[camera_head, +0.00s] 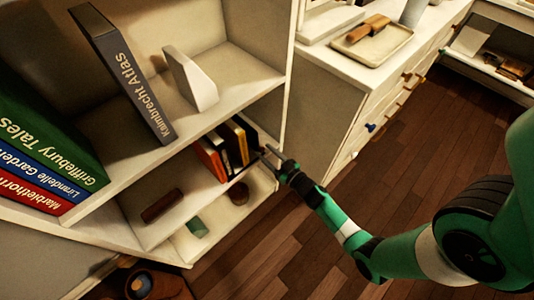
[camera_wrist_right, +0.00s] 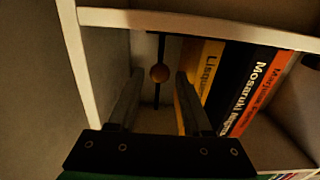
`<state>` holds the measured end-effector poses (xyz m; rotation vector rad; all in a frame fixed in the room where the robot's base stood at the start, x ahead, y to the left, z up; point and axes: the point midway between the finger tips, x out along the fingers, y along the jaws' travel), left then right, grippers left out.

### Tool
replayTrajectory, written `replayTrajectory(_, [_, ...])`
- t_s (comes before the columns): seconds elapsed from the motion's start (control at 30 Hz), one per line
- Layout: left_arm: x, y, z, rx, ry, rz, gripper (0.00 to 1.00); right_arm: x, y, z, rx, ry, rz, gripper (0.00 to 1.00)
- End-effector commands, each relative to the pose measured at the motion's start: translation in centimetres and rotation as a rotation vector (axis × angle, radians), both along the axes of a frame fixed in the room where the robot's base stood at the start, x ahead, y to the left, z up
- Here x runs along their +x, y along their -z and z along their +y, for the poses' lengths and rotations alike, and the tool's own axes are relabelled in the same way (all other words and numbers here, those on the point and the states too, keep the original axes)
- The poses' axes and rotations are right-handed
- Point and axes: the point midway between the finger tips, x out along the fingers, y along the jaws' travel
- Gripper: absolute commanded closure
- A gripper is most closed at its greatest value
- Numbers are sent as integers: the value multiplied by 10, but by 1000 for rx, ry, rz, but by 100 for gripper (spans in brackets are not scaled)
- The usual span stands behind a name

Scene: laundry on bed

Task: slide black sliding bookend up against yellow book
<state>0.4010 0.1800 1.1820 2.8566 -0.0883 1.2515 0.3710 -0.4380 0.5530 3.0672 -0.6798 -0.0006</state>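The black sliding bookend shows in the right wrist view as a thin dark upright strip (camera_wrist_right: 161,46) with a round brown knob (camera_wrist_right: 159,73). The yellow book (camera_wrist_right: 209,68) stands to its right, with a visible gap between them at the front. In the head view the yellow book (camera_head: 241,142) is in the row on the middle shelf. My right gripper (camera_head: 270,156) is at the right end of that row. In the wrist view its fingers (camera_wrist_right: 156,92) are open, one on each side of the knob; contact cannot be told. My left gripper is not in view.
A black book (camera_wrist_right: 236,90) and an orange book (camera_wrist_right: 268,92) stand right of the yellow book. The shelf's side wall (camera_wrist_right: 85,65) is close on the left. A leaning grey atlas (camera_head: 125,75) and a white bookend (camera_head: 190,78) are on the shelf above.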

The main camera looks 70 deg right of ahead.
Motion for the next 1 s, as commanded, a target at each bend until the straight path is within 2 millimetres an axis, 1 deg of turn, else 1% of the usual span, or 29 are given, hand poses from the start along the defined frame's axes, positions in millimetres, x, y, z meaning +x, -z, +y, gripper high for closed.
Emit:
replayTrajectory(0.03, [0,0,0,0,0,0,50,0,0,0,0,0,0,61])
replayTrajectory(0.17, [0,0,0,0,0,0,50,0,0,0,0,0,0,85])
replayTrajectory(0.2, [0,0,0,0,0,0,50,0,0,0,0,0,0,92])
replayTrajectory(0.23, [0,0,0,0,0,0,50,0,0,0,0,0,0,97])
replayTrajectory(0.27, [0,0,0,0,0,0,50,0,0,0,0,0,0,100])
replayTrajectory(1.0, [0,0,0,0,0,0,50,0,0,0,0,0,0,100])
